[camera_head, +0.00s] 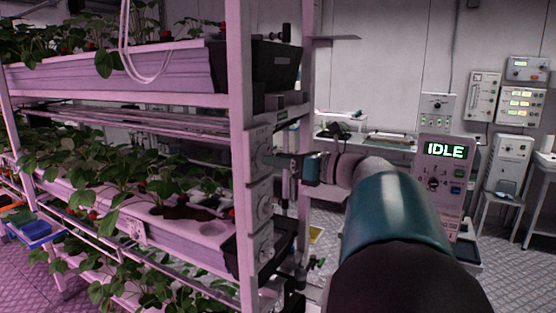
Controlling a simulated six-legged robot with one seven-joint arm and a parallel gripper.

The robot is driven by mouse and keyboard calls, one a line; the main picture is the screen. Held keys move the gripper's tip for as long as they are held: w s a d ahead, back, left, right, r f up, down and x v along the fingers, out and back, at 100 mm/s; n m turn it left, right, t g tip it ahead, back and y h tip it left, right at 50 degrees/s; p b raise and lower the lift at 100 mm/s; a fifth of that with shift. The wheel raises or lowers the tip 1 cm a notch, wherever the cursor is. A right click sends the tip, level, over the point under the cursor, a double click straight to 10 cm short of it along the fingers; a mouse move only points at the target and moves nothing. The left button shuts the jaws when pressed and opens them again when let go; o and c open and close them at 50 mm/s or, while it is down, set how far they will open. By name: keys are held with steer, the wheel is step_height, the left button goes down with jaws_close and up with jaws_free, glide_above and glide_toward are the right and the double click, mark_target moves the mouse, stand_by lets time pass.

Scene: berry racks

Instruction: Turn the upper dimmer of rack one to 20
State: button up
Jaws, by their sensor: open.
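The rack's near post carries a column of grey control boxes with round dials. The upper dimmer (261,157) is at the top of this column, and another dial (263,208) sits below it. My gripper (277,160) is open at the upper dimmer, coming from the right. Its dark fingers are small and partly merge with the box, so I cannot tell whether they are around the knob or just beside it. The dimmer's scale and setting are too small to read.
Strawberry troughs (120,74) fill the rack shelves on the left. A console (446,178) reading IDLE stands behind my arm at right. Blue trays (36,232) are at far left. Wall panels (521,106) hang at back right.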

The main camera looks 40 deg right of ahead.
steer(key=shift+w+a, duration=0.2)
steer(key=shift+w, duration=0.2)
steer(key=c, duration=1)
